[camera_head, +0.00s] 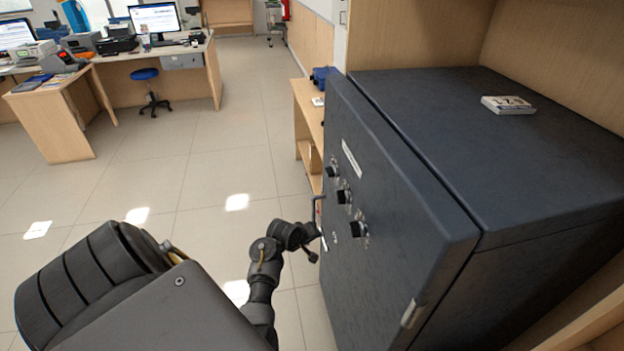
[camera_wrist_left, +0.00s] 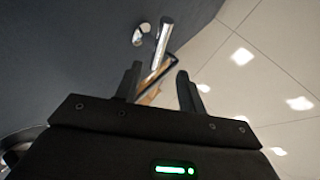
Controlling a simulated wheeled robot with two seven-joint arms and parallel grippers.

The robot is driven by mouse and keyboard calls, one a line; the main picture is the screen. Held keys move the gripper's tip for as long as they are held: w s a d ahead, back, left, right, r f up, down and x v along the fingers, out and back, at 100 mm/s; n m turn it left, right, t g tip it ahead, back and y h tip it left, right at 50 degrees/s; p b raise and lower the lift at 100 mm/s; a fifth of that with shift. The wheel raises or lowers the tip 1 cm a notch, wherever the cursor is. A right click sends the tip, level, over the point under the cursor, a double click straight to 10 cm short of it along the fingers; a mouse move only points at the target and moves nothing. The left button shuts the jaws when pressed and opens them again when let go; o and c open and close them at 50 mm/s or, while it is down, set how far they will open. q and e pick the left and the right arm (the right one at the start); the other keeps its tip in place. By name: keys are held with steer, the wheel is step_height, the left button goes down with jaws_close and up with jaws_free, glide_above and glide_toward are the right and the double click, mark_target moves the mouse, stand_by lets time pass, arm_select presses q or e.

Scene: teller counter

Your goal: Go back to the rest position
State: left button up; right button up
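A dark blue-grey safe (camera_head: 500,180) stands at the right in the head view. Its door (camera_head: 400,240) faces left and carries three round dials or locks (camera_head: 344,197). I cannot tell whether the door is fully closed. A silver handle (camera_wrist_left: 161,42) on the dark door shows just beyond the fingertips. My right gripper is not in view.
A small pack (camera_head: 508,104) lies on top of the safe. A wooden shelf unit (camera_head: 308,125) stands behind the door. Desks with monitors (camera_head: 155,18) and a blue stool (camera_head: 146,76) are farther back left. The tiled floor (camera_head: 200,150) between is open.

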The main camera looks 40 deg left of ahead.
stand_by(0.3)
arm_select(q)
steer(key=s+d+f+m+g+h+b, duration=0.15)
steer(key=s+d+f, duration=0.25)
steer(key=f, duration=0.4)
steer(key=s+d+f+m+g, duration=0.1)
steer(key=s+d+f+m, duration=0.3)
steer(key=f, duration=0.3)
steer(key=s+d+f+m+g, duration=0.1)
steer(key=s+d+f, duration=0.4)
steer(key=f, duration=0.3)
steer(key=s+d+f+m+g, duration=0.1)
steer(key=s+f+m, duration=0.2)
steer(key=s, duration=0.8)
steer(key=s+d+f+m+g+b, duration=0.1)
steer(key=s+d+f+m, duration=0.1)
steer(key=s+f, duration=0.5)
steer(key=s+d+f+m+g, duration=0.1)
steer(key=s+f+m, duration=0.2)
steer(key=s, duration=1.2)
steer(key=shift+s+d+f+m+g+y+b, duration=0.15)
steer(key=shift+d+f+m+g+y+b, duration=0.2)
steer(key=shift+f, duration=0.55)
